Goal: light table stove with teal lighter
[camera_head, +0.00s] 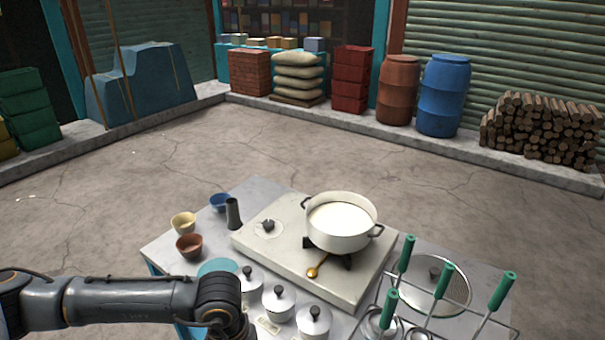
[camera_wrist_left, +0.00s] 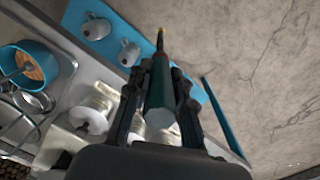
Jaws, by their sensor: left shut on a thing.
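The table stove (camera_head: 280,263) is a flat cream box on the metal counter. A white pot (camera_head: 340,240) of milk stands on its right burner; the left burner (camera_head: 268,227) is bare. No flame shows. My left arm comes in from the left below the stove in the head view, and its gripper is hidden there. In the left wrist view my left gripper (camera_wrist_left: 161,75) is shut on the teal lighter (camera_wrist_left: 160,95), a dark green-teal stick with a thin, orange-tipped nozzle pointing away from the wrist. My right gripper is not in view.
Lidded white canisters (camera_head: 278,303) line the stove's front. Green-handled tools (camera_head: 405,255) stand in a rack at the right. Small bowls (camera_head: 189,246) and a dark grey cup (camera_head: 233,214) stand at the left. The floor beyond the counter is clear.

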